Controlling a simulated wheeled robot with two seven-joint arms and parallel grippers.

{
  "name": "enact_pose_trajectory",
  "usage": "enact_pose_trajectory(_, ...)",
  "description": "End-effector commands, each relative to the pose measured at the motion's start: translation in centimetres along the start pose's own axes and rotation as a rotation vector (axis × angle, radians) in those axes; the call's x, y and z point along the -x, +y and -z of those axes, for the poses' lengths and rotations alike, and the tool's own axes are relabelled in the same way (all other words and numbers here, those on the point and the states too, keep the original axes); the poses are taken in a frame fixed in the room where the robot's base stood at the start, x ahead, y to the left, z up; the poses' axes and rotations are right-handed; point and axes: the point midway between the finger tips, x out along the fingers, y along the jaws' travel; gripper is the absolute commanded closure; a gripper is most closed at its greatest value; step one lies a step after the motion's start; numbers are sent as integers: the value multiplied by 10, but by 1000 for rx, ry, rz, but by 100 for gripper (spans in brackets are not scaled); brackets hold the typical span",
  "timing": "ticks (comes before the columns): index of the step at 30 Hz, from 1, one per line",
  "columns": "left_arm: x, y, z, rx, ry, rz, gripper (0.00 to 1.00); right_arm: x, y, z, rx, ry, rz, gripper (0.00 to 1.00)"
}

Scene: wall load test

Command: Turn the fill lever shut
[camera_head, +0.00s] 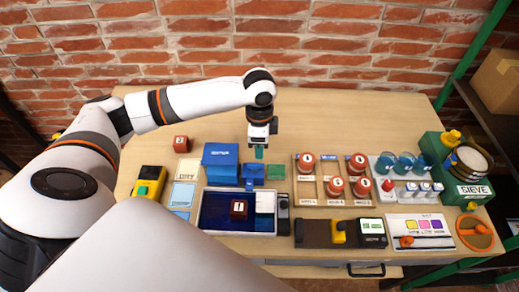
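My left gripper (259,152) reaches in from the left and points down over the back middle of the table. Its fingertips are small and teal-coloured here, and I cannot tell whether they are apart. Below them are a blue box (219,155), a small blue part (253,172) and a green block (275,171). I cannot make out for sure which part is the fill lever; the gripper may hide some of it. I cannot tell whether the gripper touches anything. My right gripper is not in view.
A dark blue tray (214,222) with a dark red cube (239,209) lies in front. Orange-red lidded jars (335,186) stand in a wooden rack, with teal cups (406,162) further right. A yellow device (148,182) is at left. A brick wall (300,45) closes the back.

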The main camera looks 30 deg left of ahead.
Motion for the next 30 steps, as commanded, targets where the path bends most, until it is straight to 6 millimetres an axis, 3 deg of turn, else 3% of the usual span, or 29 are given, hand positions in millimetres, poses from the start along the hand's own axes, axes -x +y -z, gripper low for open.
enact_pose_trajectory(3, 21, 0, 0, -1, -2, -2, 65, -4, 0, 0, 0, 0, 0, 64)
enact_pose_trajectory(9, 41, 0, 0, -1, 0, 0, 65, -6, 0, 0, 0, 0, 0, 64)
enact_pose_trajectory(30, 44, 0, 0, -1, 0, 0, 65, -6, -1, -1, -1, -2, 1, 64)
